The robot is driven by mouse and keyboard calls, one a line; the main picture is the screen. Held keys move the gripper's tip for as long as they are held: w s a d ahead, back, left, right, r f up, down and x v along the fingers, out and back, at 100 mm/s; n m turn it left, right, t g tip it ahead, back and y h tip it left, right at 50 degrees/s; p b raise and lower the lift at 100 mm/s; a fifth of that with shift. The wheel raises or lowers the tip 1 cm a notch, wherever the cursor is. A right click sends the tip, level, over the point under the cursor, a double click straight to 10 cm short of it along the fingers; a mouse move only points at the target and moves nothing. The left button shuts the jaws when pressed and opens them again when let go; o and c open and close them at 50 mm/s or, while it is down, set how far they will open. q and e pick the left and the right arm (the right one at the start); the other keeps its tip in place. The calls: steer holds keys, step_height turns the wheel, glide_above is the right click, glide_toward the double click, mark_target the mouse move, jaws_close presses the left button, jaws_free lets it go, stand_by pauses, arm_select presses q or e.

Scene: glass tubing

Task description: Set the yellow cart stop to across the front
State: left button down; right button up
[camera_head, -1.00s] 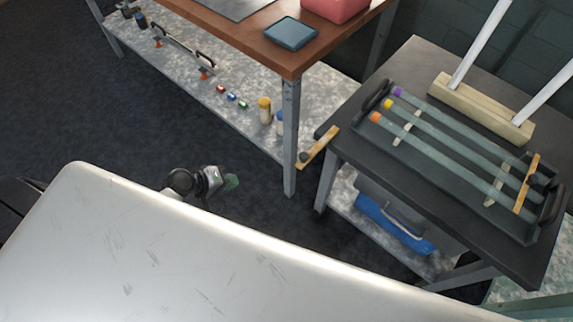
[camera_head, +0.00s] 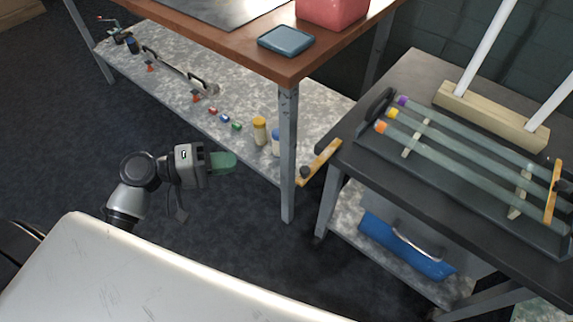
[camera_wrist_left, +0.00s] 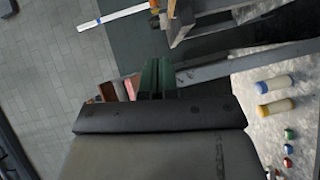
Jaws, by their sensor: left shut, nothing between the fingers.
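A yellow bar (camera_head: 321,162), seemingly the cart stop, sticks out from the near left corner of the dark cart (camera_head: 352,150), with a dark knob at its lower end. It points outward, along the bench side. In the left wrist view a small yellow piece (camera_wrist_left: 171,8) at the top edge may be the same bar. My left gripper (camera_head: 224,162) has green fingers, is shut and empty, and hangs over the floor left of the bar, clearly apart from it. The green fingers also show in the left wrist view (camera_wrist_left: 157,78). My right gripper is not in view.
A rack with capped glass tubes (camera_head: 460,165) and another yellow strip (camera_head: 552,192) lies on the cart. Open floor is below the bar.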

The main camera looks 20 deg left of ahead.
arm_select(q)
steer(key=s+d+x, duration=0.1)
steer(key=s+x, duration=0.1)
steer(key=x, duration=1)
steer(key=shift+d+f+p, duration=0.35)
steer(key=shift+d, duration=0.1)
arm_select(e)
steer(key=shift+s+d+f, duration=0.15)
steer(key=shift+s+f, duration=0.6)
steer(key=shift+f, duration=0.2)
arm_select(q)
steer(key=shift+s, duration=0.2)
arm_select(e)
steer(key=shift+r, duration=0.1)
